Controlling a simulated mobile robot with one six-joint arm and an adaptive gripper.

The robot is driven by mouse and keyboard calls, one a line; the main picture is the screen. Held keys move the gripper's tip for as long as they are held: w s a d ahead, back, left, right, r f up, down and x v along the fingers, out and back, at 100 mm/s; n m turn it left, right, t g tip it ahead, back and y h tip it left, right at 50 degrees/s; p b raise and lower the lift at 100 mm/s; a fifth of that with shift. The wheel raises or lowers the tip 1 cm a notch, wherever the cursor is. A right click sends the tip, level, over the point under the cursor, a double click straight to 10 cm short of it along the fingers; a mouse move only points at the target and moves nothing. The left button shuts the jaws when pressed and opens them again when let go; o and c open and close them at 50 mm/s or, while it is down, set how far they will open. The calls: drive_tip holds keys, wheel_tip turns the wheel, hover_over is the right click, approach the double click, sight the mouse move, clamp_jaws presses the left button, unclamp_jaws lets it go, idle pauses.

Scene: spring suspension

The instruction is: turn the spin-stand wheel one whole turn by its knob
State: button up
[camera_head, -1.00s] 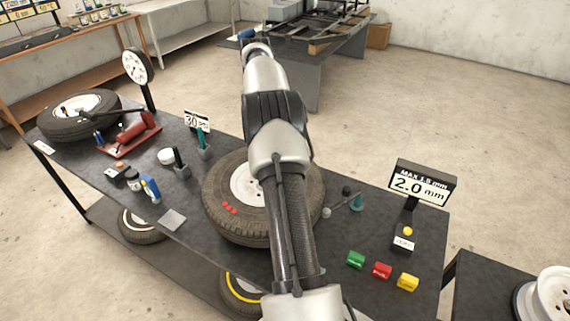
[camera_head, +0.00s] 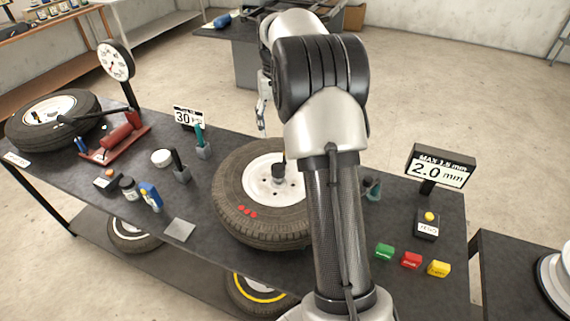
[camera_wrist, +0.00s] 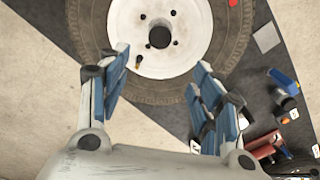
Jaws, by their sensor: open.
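The wheel, a black tyre (camera_head: 232,210) with a white rim (camera_head: 258,185), lies flat on the dark bench. In the wrist view the white rim (camera_wrist: 185,50) fills the top, with a dark hub (camera_wrist: 160,36) and a small brass and dark stub (camera_wrist: 138,62). I cannot tell which piece is the knob. My gripper (camera_wrist: 162,70) is open and empty, fingers spread over the tyre's edge. In the head view my gripper (camera_head: 262,112) shows partly, beyond the wheel.
The 2.0 mm display (camera_head: 440,167), a button box (camera_head: 427,224) and green, red and yellow blocks (camera_head: 411,260) are at right. A 30 sign (camera_head: 188,117), teal-handled tool (camera_head: 200,140), blue bottle (camera_head: 150,195) and red jack (camera_head: 118,138) are at left. My arm hides the wheel's right side.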

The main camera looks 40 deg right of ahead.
sight(278, 167)
wheel_tip(278, 167, down, 17)
drive_tip(key=b, duration=0.3)
drive_tip(key=shift+r+b, duration=0.2)
drive_tip(key=shift+b, duration=0.1)
clamp_jaws()
idle(0.5)
